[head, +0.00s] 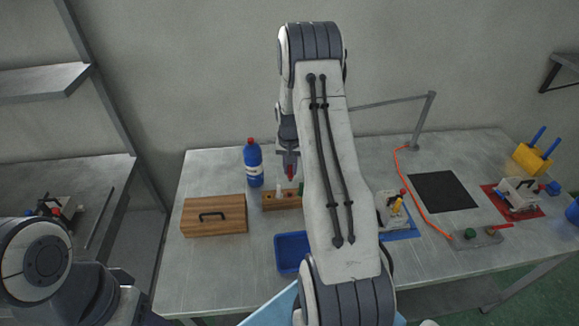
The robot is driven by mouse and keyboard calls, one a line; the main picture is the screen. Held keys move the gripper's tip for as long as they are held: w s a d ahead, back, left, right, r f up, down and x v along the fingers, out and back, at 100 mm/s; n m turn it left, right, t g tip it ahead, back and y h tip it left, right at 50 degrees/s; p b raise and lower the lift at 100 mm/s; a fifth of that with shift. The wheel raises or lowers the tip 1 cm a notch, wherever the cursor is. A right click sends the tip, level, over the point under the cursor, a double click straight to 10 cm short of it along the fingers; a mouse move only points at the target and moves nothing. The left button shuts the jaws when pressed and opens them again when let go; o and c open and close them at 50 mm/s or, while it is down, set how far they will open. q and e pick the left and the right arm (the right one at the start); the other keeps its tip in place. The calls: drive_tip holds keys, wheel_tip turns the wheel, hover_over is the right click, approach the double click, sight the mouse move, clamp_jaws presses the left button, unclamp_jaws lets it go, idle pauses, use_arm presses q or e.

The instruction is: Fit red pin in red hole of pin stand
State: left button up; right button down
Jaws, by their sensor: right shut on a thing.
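My right gripper (289,157) points down above the wooden pin stand and is shut on the red pin (290,173). The pin hangs roughly upright, with its lower end near the stand's top; I cannot tell whether it touches the stand. The pin stand (272,202) is a low wooden block behind the blue tray. A white pin (278,191) stands at its left part, and something green shows at its right end beside my arm. The red hole cannot be made out. My left arm shows at the lower left, but its gripper is not in view.
A wooden box (228,222) with a black handle and a blue bottle (253,164) with a red cap stand left of the stand. A blue tray (288,252) lies in front. Right of my arm are a clamp device (388,211), orange cable and black mat (443,191).

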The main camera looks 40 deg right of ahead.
sight(290, 177)
drive_tip(key=shift+a, duration=0.15)
drive_tip(key=shift+f, duration=0.25)
drive_tip(key=shift+f+b, duration=2.2)
drive_tip(key=shift+f, duration=0.5)
drive_tip(key=shift+f+b, duration=1.2)
drive_tip(key=shift+f, duration=0.35)
drive_tip(key=c, duration=0.8)
unclamp_jaws()
drive_tip(key=shift+r, duration=0.1)
drive_tip(key=shift+o, duration=0.2)
wheel_tip(290, 177, up, 10)
drive_tip(key=b, duration=0.2)
drive_tip(key=shift+s+a+r, duration=0.2)
drive_tip(key=shift+s+a, duration=0.25)
